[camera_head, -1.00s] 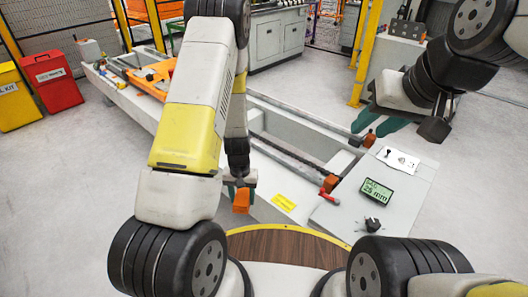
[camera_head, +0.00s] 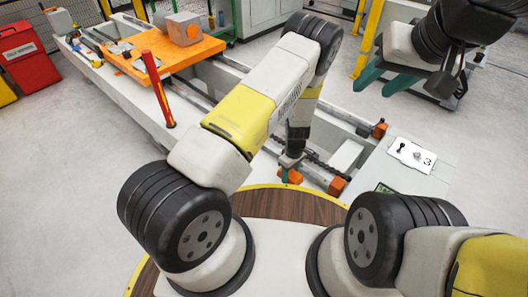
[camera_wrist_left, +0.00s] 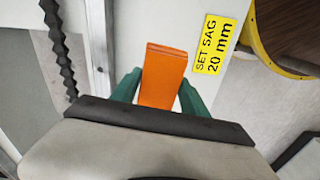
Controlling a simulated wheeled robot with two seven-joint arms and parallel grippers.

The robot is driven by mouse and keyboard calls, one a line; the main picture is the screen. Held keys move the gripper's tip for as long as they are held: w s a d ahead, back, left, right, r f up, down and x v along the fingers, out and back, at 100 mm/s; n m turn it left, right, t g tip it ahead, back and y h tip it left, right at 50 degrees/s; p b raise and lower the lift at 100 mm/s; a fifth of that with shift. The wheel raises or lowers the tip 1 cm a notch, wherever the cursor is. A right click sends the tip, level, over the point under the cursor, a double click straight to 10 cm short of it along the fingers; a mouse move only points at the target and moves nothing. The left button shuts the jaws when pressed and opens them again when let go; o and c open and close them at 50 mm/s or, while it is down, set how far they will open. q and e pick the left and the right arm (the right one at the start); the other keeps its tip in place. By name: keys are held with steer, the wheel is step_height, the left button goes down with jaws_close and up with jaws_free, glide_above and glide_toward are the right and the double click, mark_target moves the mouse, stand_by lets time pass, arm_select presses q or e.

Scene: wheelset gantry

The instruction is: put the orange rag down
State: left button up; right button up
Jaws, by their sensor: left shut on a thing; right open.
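I cannot tell whether the rag touches the surface. My right gripper (camera_head: 384,80) is open and empty at the upper right, with its green fingers apart.
The long gantry bed (camera_head: 104,81) carries an orange plate (camera_head: 190,53) with a grey block. A chain lies near my left gripper. A console with a card (camera_head: 411,155) is at right. A red bin (camera_head: 27,55) stands far left.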

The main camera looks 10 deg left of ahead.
arm_select(q)
steer(key=shift+d+f+n, duration=0.3)
steer(key=shift+d+f, duration=0.25)
steer(key=shift+d, duration=0.2)
steer(key=shift+d+f, duration=0.1)
steer(key=shift+f, duration=0.1)
glide_above(260, 177)
steer(key=shift+s+d+f+n, duration=0.1)
steer(key=shift+d+f+n, duration=0.05)
steer(key=shift+f, duration=0.25)
steer(key=shift+s+d+f+n, duration=0.1)
steer(key=shift+f+n, duration=0.05)
steer(key=shift+f, duration=0.2)
steer(key=shift+w+a+f, duration=0.1)
steer(key=shift+a+f, duration=0.05)
steer(key=shift+f, duration=0.75)
steer(key=shift+a+f, duration=0.15)
steer(key=shift+f, duration=0.7)
steer(key=shift+f, duration=0.2)
steer(key=o, duration=1.3)
